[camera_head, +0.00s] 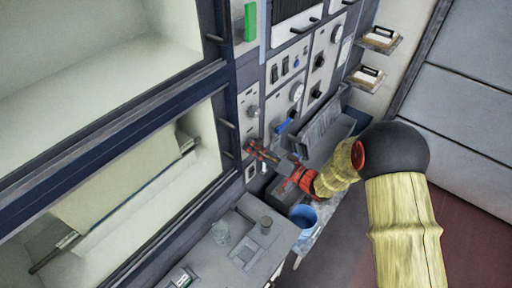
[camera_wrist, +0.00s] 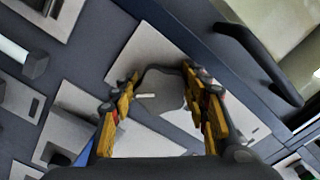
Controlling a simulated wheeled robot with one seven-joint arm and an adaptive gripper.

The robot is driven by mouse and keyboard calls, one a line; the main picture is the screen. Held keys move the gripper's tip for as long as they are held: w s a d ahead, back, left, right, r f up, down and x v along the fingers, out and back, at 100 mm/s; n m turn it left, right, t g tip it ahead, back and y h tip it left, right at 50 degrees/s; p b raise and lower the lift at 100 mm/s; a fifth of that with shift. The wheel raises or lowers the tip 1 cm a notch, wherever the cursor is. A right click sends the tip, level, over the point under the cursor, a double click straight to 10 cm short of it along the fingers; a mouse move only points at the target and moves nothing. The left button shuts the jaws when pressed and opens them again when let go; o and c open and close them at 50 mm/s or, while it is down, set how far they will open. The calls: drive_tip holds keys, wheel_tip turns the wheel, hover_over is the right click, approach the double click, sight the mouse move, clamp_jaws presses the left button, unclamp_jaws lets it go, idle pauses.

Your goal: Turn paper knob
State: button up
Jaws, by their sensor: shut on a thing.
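The paper knob (camera_wrist: 163,92) is a round grey knob with a white pointer mark, on a light plate of the dark panel in the wrist view. My gripper (camera_wrist: 161,80) has its two yellow fingers on opposite sides of the knob, shut on it. The white mark points to the left in that view. In the head view my gripper (camera_head: 256,150) reaches the lower left of the control panel. There the fingers mostly hide the knob.
A dark door handle (camera_wrist: 262,58) is close to the right of my fingers in the wrist view. Other knobs and a blue handle (camera_head: 284,126) are on the panel. A blue cup (camera_head: 303,215) and a grey counter (camera_head: 275,238) are below my arm.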

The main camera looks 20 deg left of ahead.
idle(0.4)
drive_tip(key=o, duration=1.2)
drive_tip(key=v, duration=1.2)
drive_tip(key=shift+f, duration=0.1)
